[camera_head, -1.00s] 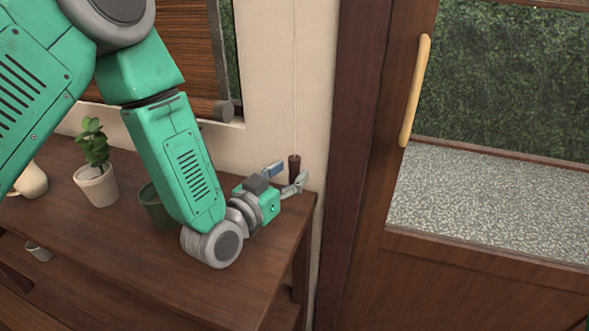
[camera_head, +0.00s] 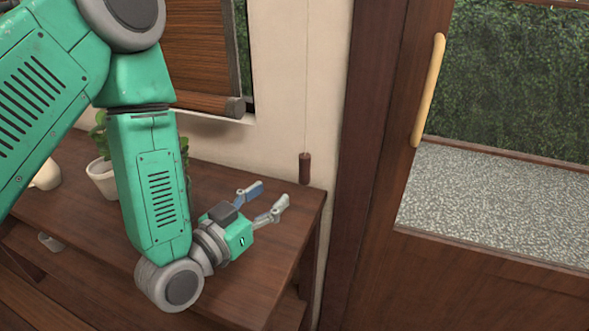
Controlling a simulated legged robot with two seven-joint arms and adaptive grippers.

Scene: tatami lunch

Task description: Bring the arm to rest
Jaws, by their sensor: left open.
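My left gripper (camera_head: 267,197) is open and empty, with its two fingers spread apart and pointing up and to the right. It is over the right end of the dark wooden table (camera_head: 262,279). A dark brown cord pull (camera_head: 305,168) hangs on a thin cord near the wall, just beyond the fingertips and apart from them. My left arm comes in from the upper left and bends down to the gripper. My right gripper is not in view.
A potted plant (camera_head: 103,178) stands on the table, partly behind my arm. A white vessel (camera_head: 47,176) is at far left. A wooden blind (camera_head: 205,62) covers the window. A wooden door with a pale handle (camera_head: 428,90) is at right. The table's right end has free room.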

